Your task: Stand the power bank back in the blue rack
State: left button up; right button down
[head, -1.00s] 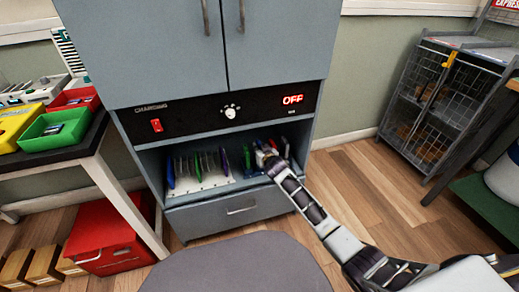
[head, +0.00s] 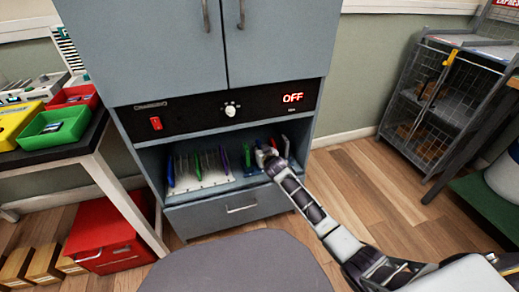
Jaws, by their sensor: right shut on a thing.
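My right gripper (head: 264,154) reaches into the open bay of the grey cabinet, at the bay's right side. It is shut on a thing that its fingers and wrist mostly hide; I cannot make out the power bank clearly. The blue rack (head: 250,179) shows as a blue strip low in the bay, beneath and left of the gripper. Upright green and purple items stand in it close to the gripper. I cannot tell whether the held thing touches the rack. My left gripper is not in view.
A white rack (head: 206,182) with several thin upright items fills the bay's left part. A drawer (head: 228,211) is below, and a control panel (head: 215,113) reading OFF is above. A side table with trays stands left, a wire cage (head: 445,100) right.

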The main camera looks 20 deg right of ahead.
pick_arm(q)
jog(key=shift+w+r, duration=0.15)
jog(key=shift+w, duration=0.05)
pick_arm(e)
jog(key=shift+f, duration=0.15)
jog(key=c, duration=1.3)
grip_release()
jog(key=shift+s, duration=0.1)
jog(key=shift+s, duration=0.1)
jog(key=shift+v, duration=0.75)
jog(key=v, duration=1)
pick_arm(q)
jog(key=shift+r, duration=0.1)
